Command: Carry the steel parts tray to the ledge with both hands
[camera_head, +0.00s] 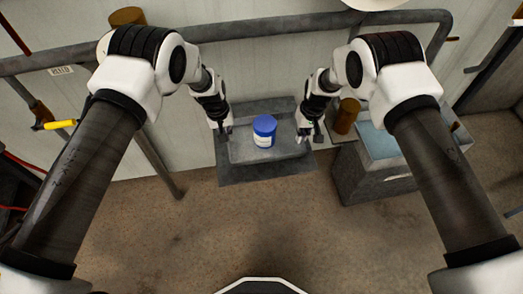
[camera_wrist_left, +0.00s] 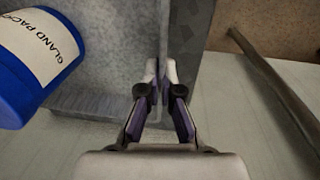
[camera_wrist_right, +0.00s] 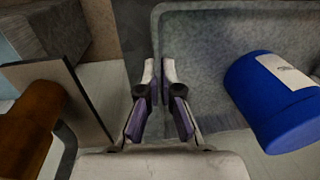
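The steel parts tray (camera_head: 287,156) is a shallow grey tray in the middle of the head view. A blue can with a white label (camera_head: 264,131) stands in it. My left gripper (camera_head: 223,131) is shut on the tray's left wall; the left wrist view shows its fingertips (camera_wrist_left: 161,72) either side of the wall. My right gripper (camera_head: 304,135) is shut on the right wall, its fingertips (camera_wrist_right: 157,72) on the rim in the right wrist view. A grey ledge (camera_head: 265,174) lies beneath the tray. I cannot tell whether they touch.
A grey block with a pale blue top (camera_head: 380,143) stands to the right. A brown cylinder (camera_head: 346,116) is close to my right gripper. A grey pipe rail (camera_head: 270,30) runs along the wall behind. Brown floor (camera_head: 250,220) in front is clear.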

